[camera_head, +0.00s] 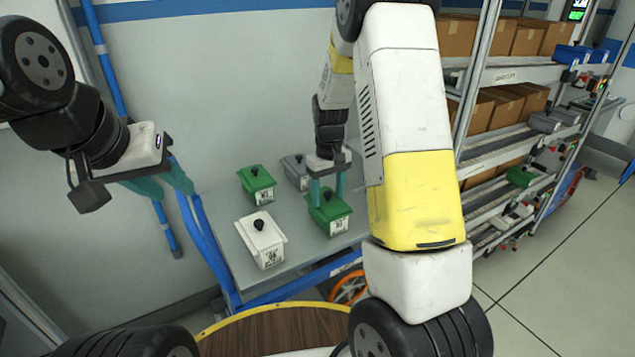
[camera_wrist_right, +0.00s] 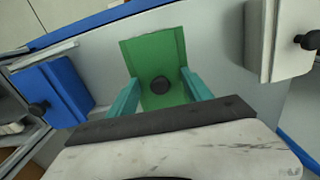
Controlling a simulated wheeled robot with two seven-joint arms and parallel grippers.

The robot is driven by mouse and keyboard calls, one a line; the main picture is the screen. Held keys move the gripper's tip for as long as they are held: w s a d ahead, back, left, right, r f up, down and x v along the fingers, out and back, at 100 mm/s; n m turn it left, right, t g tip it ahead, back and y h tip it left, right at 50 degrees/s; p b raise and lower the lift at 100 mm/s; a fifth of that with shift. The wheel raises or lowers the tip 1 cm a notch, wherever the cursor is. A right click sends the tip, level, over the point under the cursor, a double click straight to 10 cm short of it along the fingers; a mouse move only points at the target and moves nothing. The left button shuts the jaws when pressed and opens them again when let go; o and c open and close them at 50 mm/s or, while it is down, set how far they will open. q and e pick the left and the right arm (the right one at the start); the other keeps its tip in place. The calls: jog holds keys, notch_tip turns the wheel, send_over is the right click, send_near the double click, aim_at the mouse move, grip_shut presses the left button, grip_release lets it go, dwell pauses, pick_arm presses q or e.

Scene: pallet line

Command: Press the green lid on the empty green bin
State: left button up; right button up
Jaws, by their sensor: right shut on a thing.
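A green bin (camera_head: 337,224) with a white label stands on the grey table. A green lid (camera_head: 318,216) with a dark knob is on top of it. I cannot tell whether the lid sits fully down. My right gripper (camera_head: 328,196) points down at this bin, with its teal fingers on the lid. In the right wrist view the lid (camera_wrist_right: 150,55) lies between the two fingers (camera_wrist_right: 162,88), the black knob in the middle. My left gripper (camera_head: 168,192) is open and empty, in the air left of the table.
Another lidded green bin (camera_head: 257,182), a white bin (camera_head: 265,246) and a grey bin (camera_head: 294,174) stand close by on the table (camera_head: 222,208). The right wrist view shows a blue bin (camera_wrist_right: 58,92) on the left. A rack (camera_head: 510,76) with cartons stands at the right.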

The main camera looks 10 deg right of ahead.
dwell(0.9)
jog(key=o, duration=1.8)
jog(key=shift+c, duration=0.2)
jog(key=shift+r, duration=3.45)
grip_shut()
jog(key=shift+f, duration=0.15)
